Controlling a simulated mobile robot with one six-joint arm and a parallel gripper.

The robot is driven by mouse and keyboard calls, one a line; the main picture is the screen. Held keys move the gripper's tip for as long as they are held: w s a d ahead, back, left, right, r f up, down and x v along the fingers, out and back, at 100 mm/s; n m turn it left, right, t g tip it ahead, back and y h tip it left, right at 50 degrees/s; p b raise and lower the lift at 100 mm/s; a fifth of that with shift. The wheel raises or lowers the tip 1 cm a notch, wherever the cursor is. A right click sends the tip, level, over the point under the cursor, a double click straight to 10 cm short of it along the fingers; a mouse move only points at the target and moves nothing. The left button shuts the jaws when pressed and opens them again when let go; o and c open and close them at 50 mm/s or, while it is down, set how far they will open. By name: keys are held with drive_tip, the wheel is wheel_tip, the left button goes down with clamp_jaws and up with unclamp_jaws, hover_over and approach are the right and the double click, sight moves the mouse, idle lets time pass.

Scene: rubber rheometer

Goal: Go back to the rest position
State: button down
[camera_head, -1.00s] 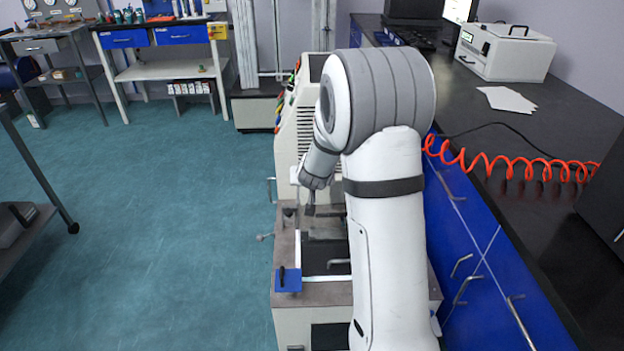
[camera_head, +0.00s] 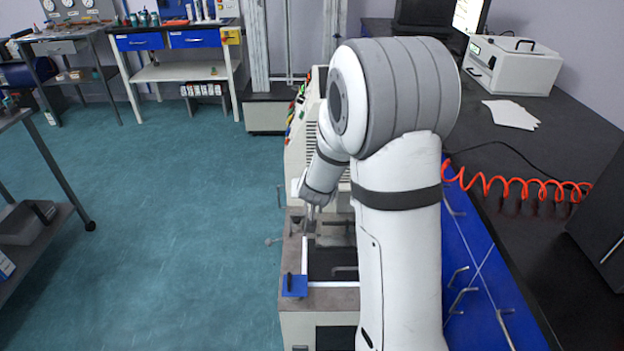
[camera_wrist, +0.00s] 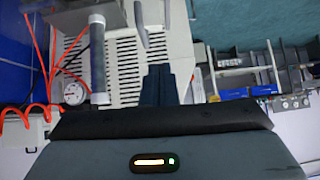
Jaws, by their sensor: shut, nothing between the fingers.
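My gripper (camera_wrist: 160,84) shows in the wrist view as two dark fingers pressed together, with nothing between them. In the head view my gripper (camera_head: 311,213) hangs over the back part of a low grey-topped machine (camera_head: 330,299), partly hidden by my own arm. Behind it stands the machine's tall pale cabinet (camera_head: 303,135), which has a vented front. In the wrist view the fingers stand in front of that vented panel (camera_wrist: 122,62). My arm link hides much of the machine's right side.
A blue plate (camera_head: 294,287) sits at the machine's front left corner. A dark bench with blue cabinets runs along the right, with a red coiled hose (camera_head: 520,187) and a white box instrument (camera_head: 513,66) on it. A shelf (camera_head: 35,230) stands at left. The teal floor (camera_head: 180,240) between is open.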

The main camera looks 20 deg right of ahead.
drive_tip(key=s+a+r+n+g+y+p, duration=0.2)
drive_tip(key=s+a+r+p, duration=0.15)
drive_tip(key=s+r, duration=0.6)
drive_tip(key=s+a+r+n+g+y+p, duration=0.1)
drive_tip(key=s+a+r+g+p, duration=0.15)
drive_tip(key=s+r+p, duration=0.5)
drive_tip(key=s+d+r+g, duration=0.1)
drive_tip(key=s+r, duration=0.4)
drive_tip(key=s, duration=0.8)
drive_tip(key=shift+s+d+r+n+g+h, duration=0.2)
drive_tip(key=shift+n+g+h, duration=0.15)
drive_tip(key=shift+g, duration=0.2)
